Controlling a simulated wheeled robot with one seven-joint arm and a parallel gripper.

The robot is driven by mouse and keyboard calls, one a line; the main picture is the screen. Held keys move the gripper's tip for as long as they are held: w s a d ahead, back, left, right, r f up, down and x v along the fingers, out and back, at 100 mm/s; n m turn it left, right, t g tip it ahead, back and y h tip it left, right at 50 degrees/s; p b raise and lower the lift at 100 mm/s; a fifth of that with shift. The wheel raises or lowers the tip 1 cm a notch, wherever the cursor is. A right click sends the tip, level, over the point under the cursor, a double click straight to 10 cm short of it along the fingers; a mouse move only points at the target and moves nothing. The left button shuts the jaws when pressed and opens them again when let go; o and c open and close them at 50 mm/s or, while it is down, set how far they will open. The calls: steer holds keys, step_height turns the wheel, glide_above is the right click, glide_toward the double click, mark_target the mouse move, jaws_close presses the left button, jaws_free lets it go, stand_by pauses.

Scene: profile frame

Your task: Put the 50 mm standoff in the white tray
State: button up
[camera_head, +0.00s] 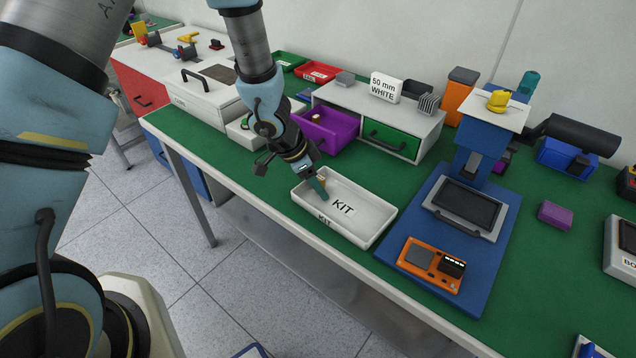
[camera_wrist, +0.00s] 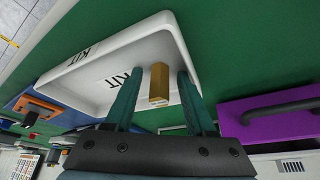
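The white tray (camera_head: 372,237), marked KIT, lies on the green bench top near its front edge; it also fills the upper part of the wrist view (camera_wrist: 88,62). A brass-coloured standoff (camera_wrist: 159,84) shows between my two teal fingers in the wrist view, with a gap on each side. My gripper (camera_head: 321,192) points down into the back left part of the tray. It is open, its fingers (camera_wrist: 158,82) apart around the standoff. The standoff is over or in the tray; I cannot tell whether it touches the floor.
Behind the tray, a cabinet has an open purple drawer (camera_head: 330,133) with a small item in it and a shut green drawer (camera_head: 391,138). A sign (camera_head: 385,87) on top reads "50 mm WHITE". A blue fixture (camera_head: 440,270) with an orange device (camera_head: 432,264) stands to the right.

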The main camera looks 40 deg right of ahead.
steer(key=shift+r, duration=0.25)
steer(key=p+v, duration=0.4)
steer(key=v, duration=0.8)
steer(key=w+a+r+n+t+y, duration=0.1)
steer(key=w+a+r+n+t, duration=0.3)
steer(key=w+a, duration=0.4)
steer(key=w+a+r+n+t+y, duration=0.1)
steer(key=w+a+r+n+t, duration=0.15)
steer(key=w+a+n, duration=0.4)
steer(key=a+r+n+y, duration=0.2)
steer(key=a+r+n, duration=0.2)
steer(key=a, duration=0.9)
steer(key=s+a+r+n+g, duration=0.2)
steer(key=s+a+n+g, duration=0.1)
steer(key=s+a+n, duration=0.3)
steer(key=s+a, duration=0.1)
steer(key=a, duration=0.1)
steer(key=shift+s+a, duration=0.15)
steer(key=shift+a, duration=0.1)
